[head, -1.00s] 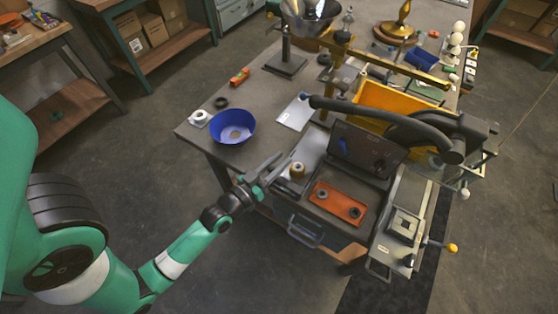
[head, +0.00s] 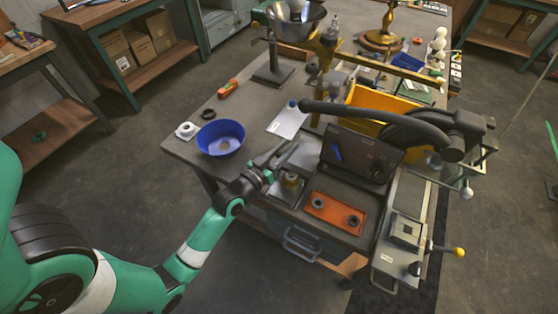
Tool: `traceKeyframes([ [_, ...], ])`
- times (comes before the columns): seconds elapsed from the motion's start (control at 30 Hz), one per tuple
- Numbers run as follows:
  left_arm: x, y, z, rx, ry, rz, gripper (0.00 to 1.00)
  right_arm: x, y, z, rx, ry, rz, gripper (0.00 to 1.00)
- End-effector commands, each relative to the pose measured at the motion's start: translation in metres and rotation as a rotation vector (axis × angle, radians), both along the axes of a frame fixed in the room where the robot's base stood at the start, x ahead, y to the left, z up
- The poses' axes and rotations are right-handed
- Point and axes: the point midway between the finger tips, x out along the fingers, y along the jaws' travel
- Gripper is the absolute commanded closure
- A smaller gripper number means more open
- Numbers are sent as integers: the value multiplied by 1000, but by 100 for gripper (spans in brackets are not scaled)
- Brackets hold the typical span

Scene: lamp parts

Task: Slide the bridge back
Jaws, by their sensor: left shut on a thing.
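A long brass-coloured beam (head: 392,63), which looks like the bridge, spans the bench behind the yellow bin. A brass upright (head: 323,85) stands under its left end. My left gripper (head: 283,155) is over the front edge of the bench, well apart from the beam. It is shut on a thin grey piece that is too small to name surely. My right gripper is not in view.
A blue bowl (head: 220,138) sits left of the gripper. A yellow bin (head: 380,108), a dark upright panel (head: 362,153) and a thick black curved arm (head: 375,115) crowd the right. An orange plate (head: 334,213) lies in front. The bench's left part has free room.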

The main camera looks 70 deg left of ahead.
Motion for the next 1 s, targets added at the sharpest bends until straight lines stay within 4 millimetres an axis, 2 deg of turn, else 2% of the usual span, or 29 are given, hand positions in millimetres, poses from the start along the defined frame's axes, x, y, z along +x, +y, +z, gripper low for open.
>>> traceKeyframes([
  [0.23,0,0,0,-2,4,-1,100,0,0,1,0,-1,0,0],
  [0.27,0,0,0,-2,4,-1,67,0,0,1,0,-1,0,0],
  [0.4,0,0,0,-1,3,-1,41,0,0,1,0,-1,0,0],
  [0.43,0,0,0,-1,3,-1,39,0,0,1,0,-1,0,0],
  [0.77,-3,-2,0,-2,1,0,39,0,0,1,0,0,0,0],
  [0.87,-14,-7,-1,-3,3,0,39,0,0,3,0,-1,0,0],
  [1.0,-42,-21,-2,-4,4,1,39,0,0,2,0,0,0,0],
])
